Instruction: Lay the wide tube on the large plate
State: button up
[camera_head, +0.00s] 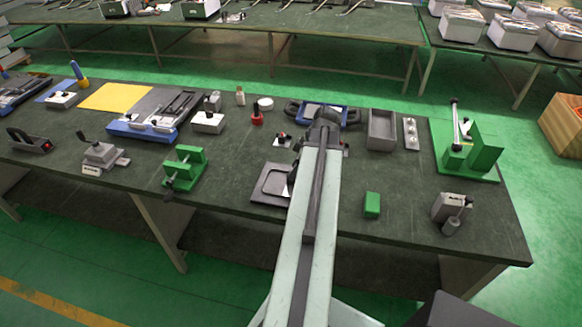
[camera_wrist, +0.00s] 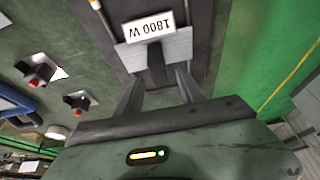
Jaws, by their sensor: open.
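A dark grey plate (camera_head: 269,186) with a raised rim lies near the table's front edge, partly hidden by my arm. In the wrist view a dark tray-like surface (camera_wrist: 206,25), likely the same plate, lies under a light grey piece (camera_wrist: 180,46) with a white label reading 1800 W and a dark upright grip (camera_wrist: 156,62). Whether this piece is the wide tube, I cannot tell. My gripper (camera_wrist: 158,82) is open, its fingers on either side of the grip with no clear contact. In the head view my arm hides the fingertips. No other piece is clearly a tube.
Small red-knobbed pieces (camera_wrist: 38,75) and a blue tray with dark handles (camera_head: 342,113) lie beyond the plate. A grey open box (camera_head: 381,143), a green fixture (camera_head: 485,150) and a green block (camera_head: 372,204) stand to the right. Table around the green block is clear.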

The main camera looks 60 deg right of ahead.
jog(key=p+v, duration=0.4)
jog(key=v, duration=0.2)
jog(key=shift+r, duration=0.1)
jog(key=w+a+f+m+g, duration=0.1)
jog(key=w+a+g, duration=0.2)
jog(key=w+a, duration=1.8)
jog(key=w+a+m, duration=0.1)
jog(key=w+a, duration=0.1)
jog(key=a, duration=1.3)
jog(key=w+a+m+g+h, duration=0.1)
jog(key=w+a, duration=0.2)
jog(key=a, duration=1.1)
jog(key=shift+a+f+m, duration=0.3)
jog(key=shift+a+f, duration=0.1)
notch_tip(320, 180, down, 2)
jog(key=shift+f+b, duration=0.1)
jog(key=shift+b, duration=1)
